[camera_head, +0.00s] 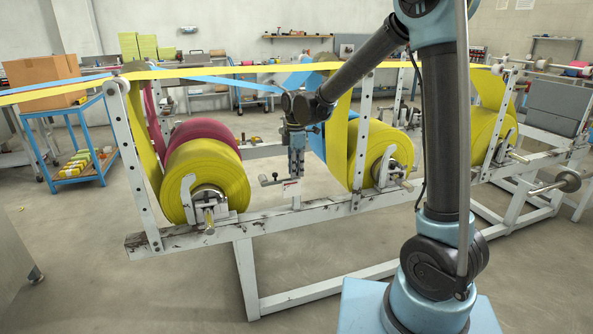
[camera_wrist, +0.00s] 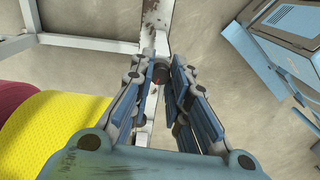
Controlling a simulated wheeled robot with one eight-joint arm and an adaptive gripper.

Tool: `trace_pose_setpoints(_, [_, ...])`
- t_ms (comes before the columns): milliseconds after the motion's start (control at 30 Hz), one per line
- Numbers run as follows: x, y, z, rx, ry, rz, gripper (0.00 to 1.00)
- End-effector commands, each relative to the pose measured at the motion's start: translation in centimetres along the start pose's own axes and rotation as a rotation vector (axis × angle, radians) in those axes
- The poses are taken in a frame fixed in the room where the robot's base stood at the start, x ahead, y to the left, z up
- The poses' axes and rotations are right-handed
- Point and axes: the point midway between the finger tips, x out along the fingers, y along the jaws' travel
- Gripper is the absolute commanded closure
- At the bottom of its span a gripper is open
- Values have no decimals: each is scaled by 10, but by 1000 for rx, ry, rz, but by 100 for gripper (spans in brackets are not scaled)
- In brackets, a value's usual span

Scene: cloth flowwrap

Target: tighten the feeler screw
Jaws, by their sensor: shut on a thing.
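My gripper (camera_head: 296,170) points straight down over the white frame beam, between the two large yellow rolls. In the wrist view its two blue-padded fingers (camera_wrist: 164,78) close around a small dark round knob with a red mark (camera_wrist: 160,73), which looks like the head of the feeler screw. In the head view the screw itself is hidden by the fingers. Just below the fingertips a small pale bracket (camera_head: 291,186) stands on the beam. A short lever with a dark end (camera_head: 264,180) sticks out to its left.
The front yellow roll (camera_head: 221,180) sits left of my gripper and another yellow roll (camera_head: 378,150) sits close on its right. Yellow and blue webs (camera_head: 215,72) run above. The white beam (camera_head: 265,215) lies below. The floor in front is clear.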

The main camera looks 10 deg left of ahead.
Motion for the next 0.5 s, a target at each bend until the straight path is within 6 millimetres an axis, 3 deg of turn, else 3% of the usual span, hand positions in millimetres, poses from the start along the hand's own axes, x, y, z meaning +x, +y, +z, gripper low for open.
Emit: trace_pose_setpoints(500, [-1, 3, -1, 486, 3, 5, 100])
